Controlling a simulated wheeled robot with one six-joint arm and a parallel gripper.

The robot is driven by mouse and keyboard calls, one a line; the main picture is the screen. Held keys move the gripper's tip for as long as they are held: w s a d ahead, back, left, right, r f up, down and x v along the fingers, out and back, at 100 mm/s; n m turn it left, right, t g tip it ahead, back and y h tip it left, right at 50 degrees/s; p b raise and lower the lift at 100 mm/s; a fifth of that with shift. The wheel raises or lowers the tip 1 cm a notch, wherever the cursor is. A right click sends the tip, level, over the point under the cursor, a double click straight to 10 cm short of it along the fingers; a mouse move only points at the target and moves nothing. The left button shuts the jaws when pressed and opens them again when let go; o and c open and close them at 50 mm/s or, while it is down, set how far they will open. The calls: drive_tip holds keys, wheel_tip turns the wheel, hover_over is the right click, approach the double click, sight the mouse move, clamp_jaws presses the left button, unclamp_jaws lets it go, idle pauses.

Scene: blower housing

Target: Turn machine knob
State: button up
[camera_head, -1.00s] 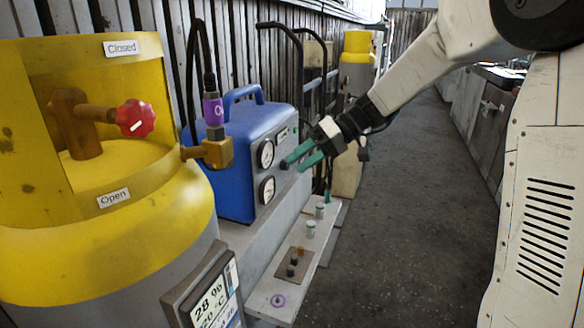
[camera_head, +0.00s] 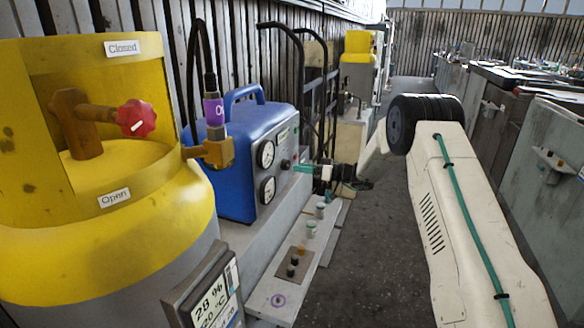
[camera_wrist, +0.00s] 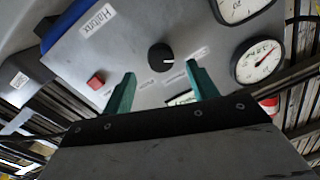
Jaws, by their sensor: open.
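The blue machine (camera_head: 235,165) stands left of centre in the head view, with a grey front panel. In the wrist view, a round black knob (camera_wrist: 160,57) with a white pointer mark sits on this panel (camera_wrist: 135,40). My gripper (camera_wrist: 160,73) is open, its two green fingers pointing at the panel. The knob is between and just beyond the fingertips, and no contact shows. In the head view, my gripper (camera_head: 299,167) is at the right side of the panel, side-on, with the knob (camera_head: 286,164) small at its tips.
Two gauges (camera_wrist: 262,60) and a red button (camera_wrist: 96,81) flank the knob. A yellow cylinder (camera_head: 100,240) with a red valve handle (camera_head: 136,118) stands in the left foreground. Small bottles (camera_head: 311,229) stand on a low shelf (camera_head: 272,300). The aisle floor (camera_head: 350,270) is clear.

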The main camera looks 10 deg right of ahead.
sight(289, 166)
drive_tip(key=shift+x, duration=2.25)
drive_tip(key=c, duration=1)
